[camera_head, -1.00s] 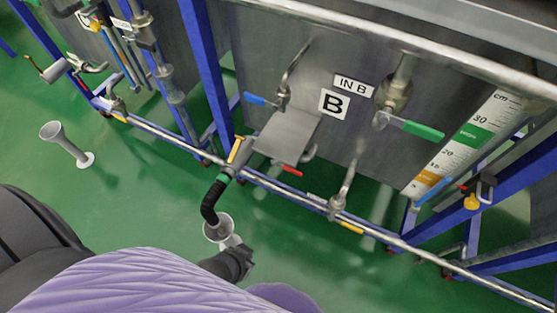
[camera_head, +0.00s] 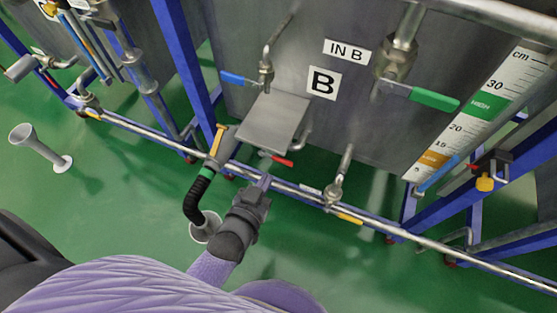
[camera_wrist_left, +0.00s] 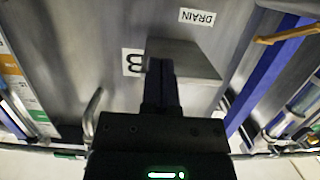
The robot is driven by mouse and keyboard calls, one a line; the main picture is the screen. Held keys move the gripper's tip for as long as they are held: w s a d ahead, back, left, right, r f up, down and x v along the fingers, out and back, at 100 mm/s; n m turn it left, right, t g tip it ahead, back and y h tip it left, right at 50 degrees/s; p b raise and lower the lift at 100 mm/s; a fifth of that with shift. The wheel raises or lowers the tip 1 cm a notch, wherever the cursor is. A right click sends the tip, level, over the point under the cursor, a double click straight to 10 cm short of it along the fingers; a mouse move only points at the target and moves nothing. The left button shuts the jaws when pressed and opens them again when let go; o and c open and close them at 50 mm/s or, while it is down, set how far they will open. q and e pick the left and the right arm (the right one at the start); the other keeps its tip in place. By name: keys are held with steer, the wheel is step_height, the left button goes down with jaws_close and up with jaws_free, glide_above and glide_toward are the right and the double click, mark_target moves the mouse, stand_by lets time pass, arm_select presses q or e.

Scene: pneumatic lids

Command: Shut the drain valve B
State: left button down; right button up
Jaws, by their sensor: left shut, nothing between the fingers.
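Tank B (camera_head: 235,45) carries a black "B" sign and an "IN B" label in the head view. A small red handle (camera_head: 282,161) shows just below the metal box (camera_head: 273,122) on the tank's front; I take it for the drain valve, but no label shows beside it there. My left gripper (camera_head: 264,182) is shut and empty, just below and left of the red handle and apart from it in the picture. In the left wrist view its fingers (camera_wrist_left: 161,75) overlap the metal box (camera_wrist_left: 190,58), and an upside-down "DRAIN" label (camera_wrist_left: 197,17) shows beyond. My right gripper is out of view.
A steel pipe (camera_head: 300,189) runs along the tank's foot. A yellow handle (camera_head: 217,140) and black hose (camera_head: 194,198) stand left of my gripper. A blue handle (camera_head: 238,79) and green handle (camera_head: 434,98) are higher up. A blue post (camera_head: 181,60) stands at left.

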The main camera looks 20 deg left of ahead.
arm_select(q)
steer(key=b, duration=0.6)
glide_above(281, 162)
steer(key=s, duration=0.1)
step_height(281, 162, down, 3)
steer(key=f, duration=0.1)
steer(key=f+b, duration=0.2)
steer(key=shift+s+d, duration=0.3)
steer(key=shift+s, duration=0.05)
steer(key=shift+f+b, duration=0.3)
steer(key=shift+b, duration=0.1)
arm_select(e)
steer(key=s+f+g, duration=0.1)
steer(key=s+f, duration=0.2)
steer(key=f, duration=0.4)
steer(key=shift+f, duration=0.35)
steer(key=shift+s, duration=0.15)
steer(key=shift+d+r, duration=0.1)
